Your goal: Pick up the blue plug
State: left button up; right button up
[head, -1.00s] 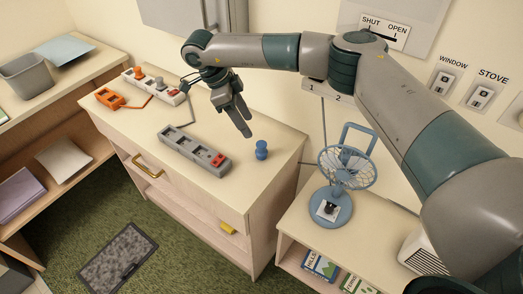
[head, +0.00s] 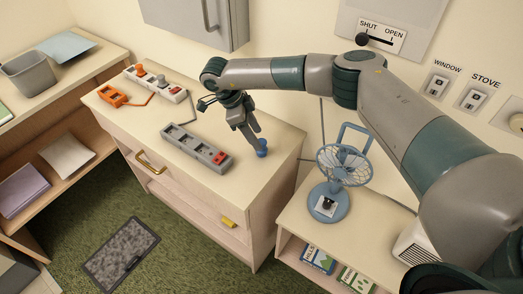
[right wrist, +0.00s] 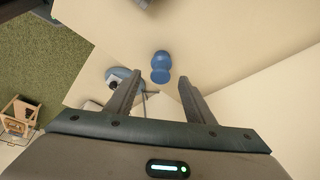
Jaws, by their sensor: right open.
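The blue plug (head: 262,149) stands upright on the dresser top, near its right edge. It also shows in the right wrist view (right wrist: 161,66), ahead of and between the two fingers. My right gripper (head: 258,142) is open and empty, pointing down just beside and above the plug; in the head view its fingers overlap the plug's left side. In the right wrist view the fingertips (right wrist: 162,88) are apart, with the plug a little beyond them. I cannot tell whether a finger touches it. My left gripper is not in view.
A grey power strip (head: 197,147) with a red switch lies left of the plug. A white strip (head: 155,84) and an orange socket (head: 111,96) lie farther left. A blue fan (head: 335,180) stands on the lower shelf unit to the right. The dresser's front middle is clear.

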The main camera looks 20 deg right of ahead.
aim_at(261, 142)
jog(key=shift+s+d+f+p, duration=0.1)
jog(key=shift+d+f+p, duration=0.15)
jog(key=shift+p, duration=0.1)
jog(key=p+x, duration=0.2)
jog(key=shift+d+f, duration=0.45)
jog(key=shift+f, duration=0.4)
grip_shut()
